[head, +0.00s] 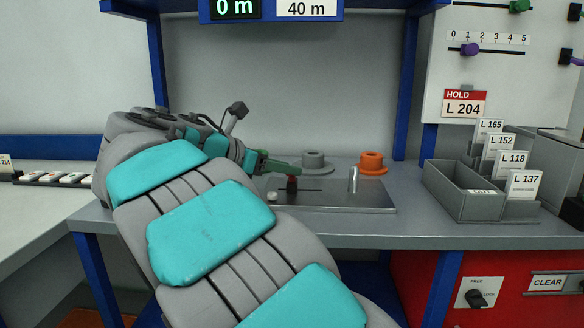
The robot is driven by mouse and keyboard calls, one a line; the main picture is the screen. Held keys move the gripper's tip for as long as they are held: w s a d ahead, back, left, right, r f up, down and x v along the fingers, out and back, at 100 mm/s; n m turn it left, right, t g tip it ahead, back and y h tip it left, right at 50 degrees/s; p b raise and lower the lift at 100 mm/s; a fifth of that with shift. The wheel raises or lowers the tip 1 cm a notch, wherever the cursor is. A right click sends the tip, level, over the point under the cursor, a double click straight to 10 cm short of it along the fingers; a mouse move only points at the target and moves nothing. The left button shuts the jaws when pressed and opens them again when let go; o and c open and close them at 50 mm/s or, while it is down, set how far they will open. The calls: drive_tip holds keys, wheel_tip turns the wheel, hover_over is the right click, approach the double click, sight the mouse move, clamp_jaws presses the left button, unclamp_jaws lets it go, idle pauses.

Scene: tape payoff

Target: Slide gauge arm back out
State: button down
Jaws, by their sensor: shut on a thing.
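My gripper (288,171) reaches over the grey metal plate (340,202) on the bench, its green fingers shut at the top of a small dark red knob (291,184). I take this knob to be the handle of the gauge arm. It stands upright at a dark slot (312,190) in the plate, near the slot's left part. The rest of the gauge arm cannot be made out. My arm hides the bench to the left of the plate.
A silver upright post (353,180) stands on the plate. A grey card bin (460,193) stands at right. A display reading 0 m (235,9) hangs above. Bare bench lies between plate and bin.

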drive_tip(key=shift+w+a+f, duration=0.1)
drive_tip(key=shift+a+f, duration=0.15)
drive_tip(key=shift+a, duration=0.25)
drive_tip(key=c, duration=0.8)
unclamp_jaws()
drive_tip(key=shift+a+f, duration=0.1)
drive_tip(key=shift+o, duration=1.4)
drive_tip(key=shift+r, duration=0.25)
drive_tip(key=v, duration=0.7)
drive_tip(key=shift+s+a+r, duration=0.1)
drive_tip(key=shift+s+a, duration=0.05)
drive_tip(key=shift+s, duration=0.05)
drive_tip(key=shift+s+a, duration=0.1)
